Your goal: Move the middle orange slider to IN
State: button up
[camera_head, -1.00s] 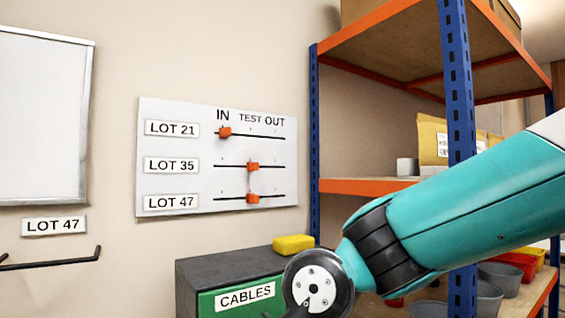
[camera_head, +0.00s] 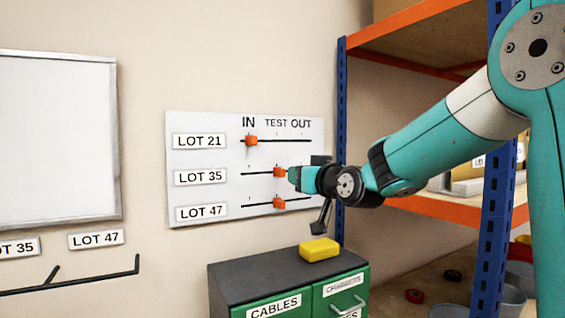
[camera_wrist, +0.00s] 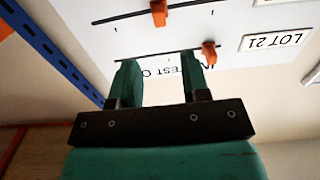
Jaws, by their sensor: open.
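A white board (camera_head: 200,215) on the wall has three slider rows under the words IN, TEST and OUT. The middle orange slider (camera_head: 279,172), in the LOT 35 row, is at TEST; it shows at the top of the wrist view (camera_wrist: 158,12). The LOT 21 slider (camera_head: 251,141) is at IN and shows beside a fingertip in the wrist view (camera_wrist: 208,52). The LOT 47 slider (camera_head: 279,204) is at TEST. My gripper (camera_head: 292,176) is just right of the middle slider, its open, empty fingers (camera_wrist: 159,60) toward the board. I cannot tell whether it touches.
A drawer cabinet (camera_head: 275,258) with a yellow block (camera_head: 319,249) on top stands below the board. A blue and orange shelf (camera_head: 470,215) is close on the right. A whiteboard (camera_head: 55,140) and a black hook rail (camera_head: 70,285) are on the left.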

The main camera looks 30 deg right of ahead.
aim_at(283, 170)
jog(key=w+p, duration=0.4)
jog(key=w, duration=0.6)
jog(key=shift+c, duration=0.4)
grip_shut()
